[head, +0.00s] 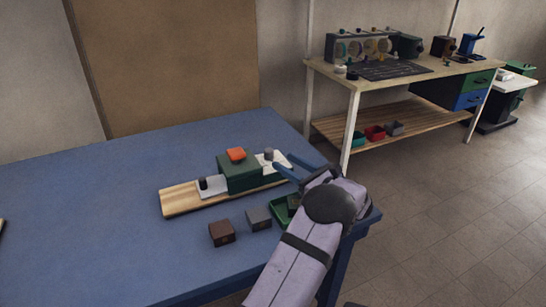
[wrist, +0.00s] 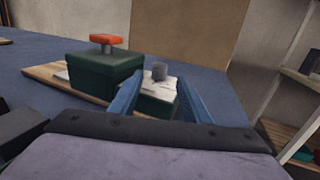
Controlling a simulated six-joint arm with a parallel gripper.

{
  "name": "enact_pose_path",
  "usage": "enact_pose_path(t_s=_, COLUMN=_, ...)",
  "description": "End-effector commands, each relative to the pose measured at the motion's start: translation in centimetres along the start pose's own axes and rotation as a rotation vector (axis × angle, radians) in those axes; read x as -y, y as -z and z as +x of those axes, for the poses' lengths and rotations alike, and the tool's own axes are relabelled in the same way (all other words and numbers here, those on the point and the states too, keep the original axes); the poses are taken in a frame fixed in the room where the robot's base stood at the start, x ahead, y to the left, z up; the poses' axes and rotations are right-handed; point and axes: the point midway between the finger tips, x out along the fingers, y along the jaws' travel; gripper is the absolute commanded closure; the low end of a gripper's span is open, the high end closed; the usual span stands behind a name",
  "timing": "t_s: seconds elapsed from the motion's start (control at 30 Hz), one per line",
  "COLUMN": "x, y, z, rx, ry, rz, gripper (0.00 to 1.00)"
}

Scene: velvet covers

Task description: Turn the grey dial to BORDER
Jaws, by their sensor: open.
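The grey dial (head: 269,153) is a small upright knob on a white plate (head: 281,163) at the right end of the machine. In the wrist view the grey dial (wrist: 159,71) stands beyond and between my two blue fingers. My gripper (head: 282,169) is open, and its fingers reach toward the plate; it also shows in the wrist view (wrist: 156,90). I see no contact with the dial. Markings on the plate are too small to read, so I cannot tell where the dial points. One finger hides part of the plate.
A green box (head: 238,177) with an orange knob (head: 236,154) stands left of the dial on a wooden board (head: 182,202). A black knob (head: 203,184) sits further left. Brown (head: 222,232) and grey (head: 258,218) blocks and a green tray (head: 281,211) lie in front.

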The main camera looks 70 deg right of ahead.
Motion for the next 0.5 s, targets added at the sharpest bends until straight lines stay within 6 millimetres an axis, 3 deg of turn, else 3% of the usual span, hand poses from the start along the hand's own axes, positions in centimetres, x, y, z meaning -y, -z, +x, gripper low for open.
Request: enact_pose_path(t_s=0.5, x=-0.1, y=0.1, z=6.0, rx=-0.002, ry=-0.003, rz=-0.003, gripper=0.57)
